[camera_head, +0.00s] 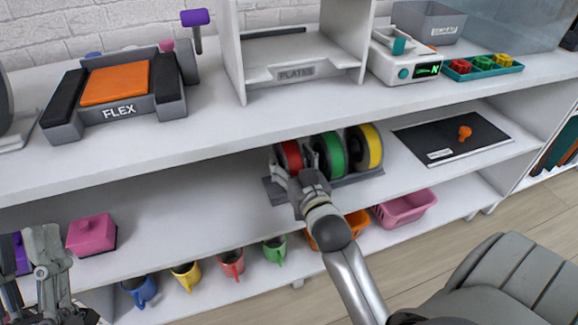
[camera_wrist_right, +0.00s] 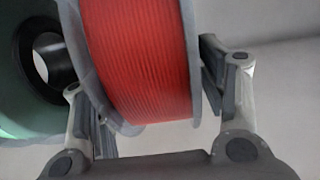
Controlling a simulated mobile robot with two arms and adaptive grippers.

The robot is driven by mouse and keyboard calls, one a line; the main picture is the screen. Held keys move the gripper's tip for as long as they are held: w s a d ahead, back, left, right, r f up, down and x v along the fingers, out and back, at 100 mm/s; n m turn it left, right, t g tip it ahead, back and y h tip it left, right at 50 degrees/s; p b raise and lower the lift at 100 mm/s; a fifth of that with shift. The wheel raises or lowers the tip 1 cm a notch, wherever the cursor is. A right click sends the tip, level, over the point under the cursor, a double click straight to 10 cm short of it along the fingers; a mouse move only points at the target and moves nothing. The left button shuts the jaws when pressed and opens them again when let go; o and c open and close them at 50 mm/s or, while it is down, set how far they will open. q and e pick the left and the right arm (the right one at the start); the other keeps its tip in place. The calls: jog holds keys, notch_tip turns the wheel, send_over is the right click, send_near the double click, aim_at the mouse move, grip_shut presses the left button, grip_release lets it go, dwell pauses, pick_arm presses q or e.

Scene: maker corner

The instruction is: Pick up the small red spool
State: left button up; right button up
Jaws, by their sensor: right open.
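The small red spool (camera_head: 291,153) stands upright on a grey holder at the left end of a row on the middle shelf, beside a green spool (camera_head: 333,153) and a yellow spool (camera_head: 373,145). My right gripper (camera_head: 288,176) is at the red spool and hides its lower part. In the right wrist view, the red spool (camera_wrist_right: 140,55) lies between the two open fingers, one on each side. I cannot tell whether either finger touches it. My left gripper (camera_head: 40,250) is at the lower left, away from the spools; its jaw opening is unclear.
A black mat (camera_head: 430,133) with an orange piece (camera_head: 465,132) lies right of the spools. Several mugs, an orange bin (camera_head: 352,235) and a pink basket (camera_head: 405,208) are on the bottom shelf. The middle shelf's left part is mostly clear.

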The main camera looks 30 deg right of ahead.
jog(key=c, duration=1.2)
jog(key=shift+r, duration=0.1)
jog(key=shift+c, duration=0.7)
